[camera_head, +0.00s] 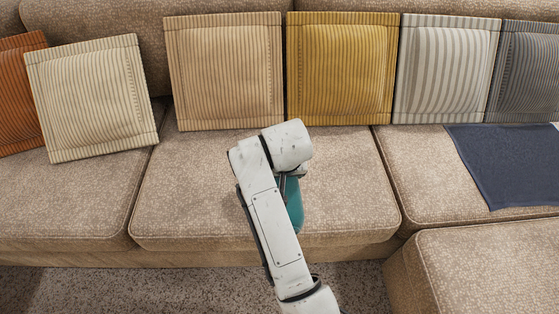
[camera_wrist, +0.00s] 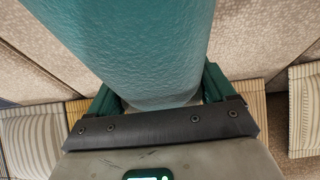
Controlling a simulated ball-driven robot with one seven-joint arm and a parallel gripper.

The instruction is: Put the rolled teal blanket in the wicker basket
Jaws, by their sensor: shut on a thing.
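The rolled teal blanket (camera_head: 294,204) shows in the head view just below my wrist, over the front of the middle sofa seat. My arm hides part of it. In the wrist view the teal roll (camera_wrist: 140,45) fills the upper middle, between my gripper's two green fingers. My gripper (camera_wrist: 155,95) is shut on the blanket. In the head view the gripper is mostly hidden behind my wrist. I cannot tell whether the blanket touches the seat. The wicker basket is not in view.
A tan sofa (camera_head: 190,190) fills the head view. Several striped cushions, including a yellow one (camera_head: 342,70), lean along its back. A dark blue cloth (camera_head: 510,165) lies on the right seat. A seat section (camera_head: 480,265) juts forward at lower right. Speckled carpet (camera_head: 130,290) shows in front.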

